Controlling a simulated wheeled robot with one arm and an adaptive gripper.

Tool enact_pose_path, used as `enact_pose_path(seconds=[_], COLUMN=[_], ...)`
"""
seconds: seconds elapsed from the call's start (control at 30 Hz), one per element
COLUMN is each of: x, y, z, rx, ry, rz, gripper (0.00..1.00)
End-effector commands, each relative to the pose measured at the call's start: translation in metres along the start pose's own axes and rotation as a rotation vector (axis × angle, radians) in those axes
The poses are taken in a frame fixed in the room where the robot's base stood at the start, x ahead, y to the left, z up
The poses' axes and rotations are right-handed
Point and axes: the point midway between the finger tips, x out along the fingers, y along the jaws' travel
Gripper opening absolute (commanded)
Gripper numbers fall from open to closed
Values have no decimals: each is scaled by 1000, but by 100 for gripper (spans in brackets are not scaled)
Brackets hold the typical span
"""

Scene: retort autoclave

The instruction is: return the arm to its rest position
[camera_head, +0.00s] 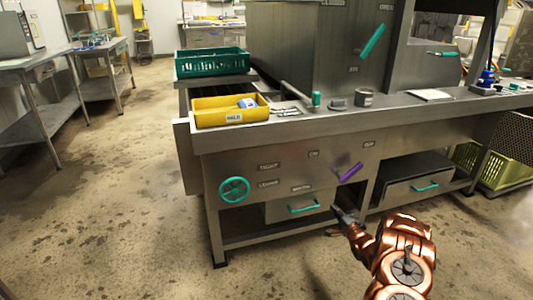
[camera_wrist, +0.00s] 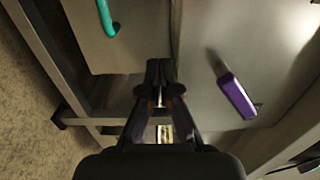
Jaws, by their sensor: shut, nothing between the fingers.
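My gripper (camera_head: 337,209) is at the end of my copper-coloured arm, low in front of the steel bench. In the wrist view my gripper (camera_wrist: 160,68) has its dark fingers together, with nothing held. A purple handle (camera_head: 350,172) is on the bench front, just above and right of the gripper; it also shows in the wrist view (camera_wrist: 236,95). A drawer with a teal handle (camera_head: 304,207) is to the gripper's left; that handle shows at the top left of the wrist view (camera_wrist: 107,17). I cannot tell whether the gripper touches the bench.
A teal wheel (camera_head: 233,189) is on the bench front. A yellow tray (camera_head: 232,118) and a green crate (camera_head: 211,64) are on top. Another drawer (camera_head: 420,187) is at the right, near a yellow-green crate (camera_head: 510,170). The floor (camera_head: 110,190) at the left is clear.

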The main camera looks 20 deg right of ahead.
Motion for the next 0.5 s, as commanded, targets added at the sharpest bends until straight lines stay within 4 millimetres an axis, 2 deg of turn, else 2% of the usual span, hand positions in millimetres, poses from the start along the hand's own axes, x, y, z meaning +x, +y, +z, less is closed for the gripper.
enact_pose_path(seconds=[0.13,0.23,0.5], x=[3,9,27], y=[-7,-24,-99], z=[1,3,15], rx=[-15,-55,-255], ry=[2,10,41], rz=[10,46,215], gripper=[0,0,0])
